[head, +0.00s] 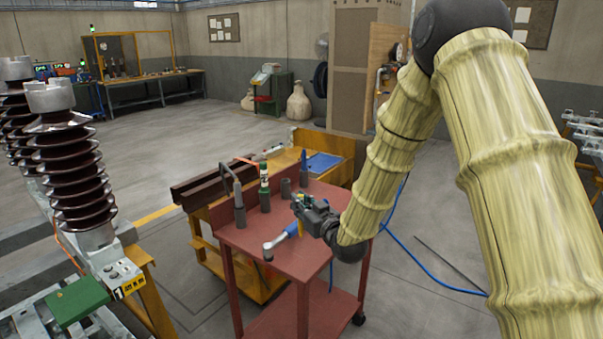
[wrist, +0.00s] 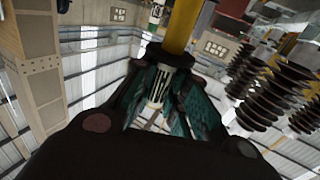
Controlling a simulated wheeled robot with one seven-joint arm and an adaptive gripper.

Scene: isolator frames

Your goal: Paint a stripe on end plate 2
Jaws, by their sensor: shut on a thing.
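My gripper (head: 306,212) is above the top of the red cart. At the left, a pale metal end plate (head: 116,270) with a yellow label that seems to read 1 lies at the foot of a brown ribbed insulator (head: 72,165). I cannot make out an end plate marked 2.
A green block (head: 78,301) rests on the left frame. A blue hose (head: 430,284) lies on the floor at right. Open floor lies behind.

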